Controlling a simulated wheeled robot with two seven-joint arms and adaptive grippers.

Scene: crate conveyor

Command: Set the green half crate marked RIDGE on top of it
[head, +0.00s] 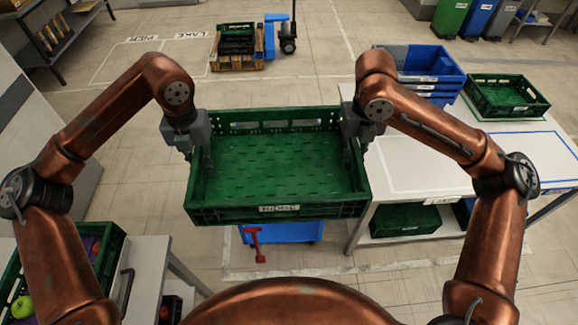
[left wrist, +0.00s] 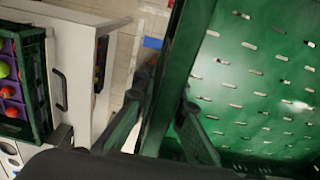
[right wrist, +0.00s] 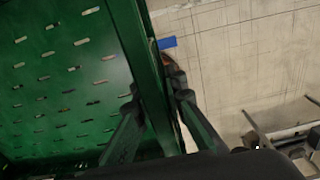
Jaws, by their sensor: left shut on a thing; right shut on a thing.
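A green half crate (head: 285,212) hangs level in the air between my two arms in the head view. Its inside is empty, and a white label on its near wall is too small to read surely. My left gripper (head: 203,158) is shut on its left wall, one finger inside and one outside; the left wrist view shows the crate (left wrist: 255,90) beside the fingers. My right gripper (head: 353,152) is shut on its right wall in the same way, and the right wrist view shows the crate's perforated floor (right wrist: 65,85).
A white table (head: 405,165) at right carries a stack of blue crates (head: 432,88) and another green crate (head: 530,105). A labelled green crate (head: 405,222) sits beneath. A blue platform (head: 290,232) lies under the held crate. A fruit crate (head: 104,262) is at left. A loaded pallet (head: 235,63) stands behind.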

